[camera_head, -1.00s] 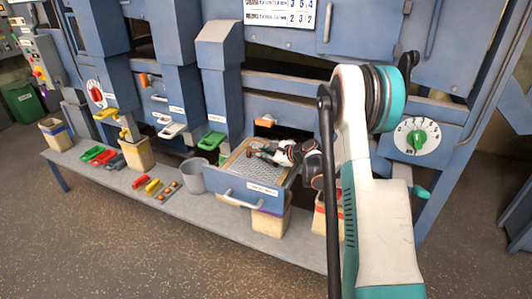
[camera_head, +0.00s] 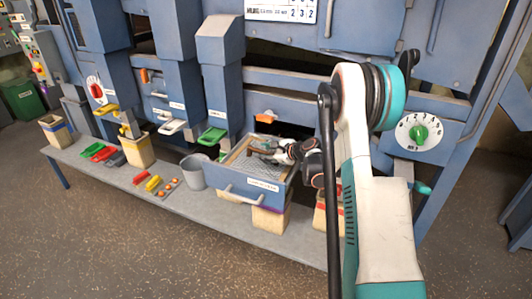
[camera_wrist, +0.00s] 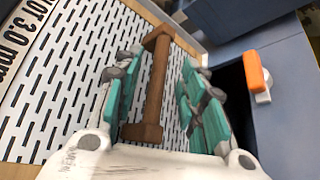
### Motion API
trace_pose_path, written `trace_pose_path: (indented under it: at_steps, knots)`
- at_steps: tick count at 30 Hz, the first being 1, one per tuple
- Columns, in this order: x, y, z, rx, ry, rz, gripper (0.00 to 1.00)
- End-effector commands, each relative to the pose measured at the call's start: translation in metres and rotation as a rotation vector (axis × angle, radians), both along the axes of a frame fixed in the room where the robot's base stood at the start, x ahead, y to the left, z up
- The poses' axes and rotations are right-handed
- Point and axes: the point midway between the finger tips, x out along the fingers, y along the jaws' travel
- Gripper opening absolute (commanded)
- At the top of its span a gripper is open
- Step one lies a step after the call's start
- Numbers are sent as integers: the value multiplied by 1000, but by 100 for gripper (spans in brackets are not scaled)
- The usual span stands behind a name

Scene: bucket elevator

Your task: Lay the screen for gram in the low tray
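The screen is a slotted metal plate in a light wooden frame (camera_head: 235,158), with a brown bar handle. In the head view it lies in the pulled-out blue low tray (camera_head: 252,186). In the wrist view the slotted plate (camera_wrist: 70,80) fills the left and middle, with black lettering reading "3.0 mm". My gripper (camera_head: 262,152) is over the screen. In the wrist view its teal fingers (camera_wrist: 155,95) stand apart on either side of the brown handle (camera_wrist: 157,85), with gaps showing. Part of the screen is hidden behind my gripper.
An orange latch (camera_wrist: 256,75) is on the blue machine front beside the tray. A grey bucket (camera_head: 194,171) stands left of the tray. The bench (camera_head: 205,206) also holds coloured scoops and bins. A green-knobbed dial (camera_head: 418,133) is to the right.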

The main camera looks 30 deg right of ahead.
Motion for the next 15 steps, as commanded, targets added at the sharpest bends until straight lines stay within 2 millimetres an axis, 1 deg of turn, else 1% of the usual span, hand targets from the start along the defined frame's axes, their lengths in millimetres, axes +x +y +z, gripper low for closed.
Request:
trace_pose_path:
  at_steps: [5, 15]
  knots:
    - [-15, -6, 8, 2, 0, -2, 38]
    - [-73, -25, 38, 1, -1, -2, 38]
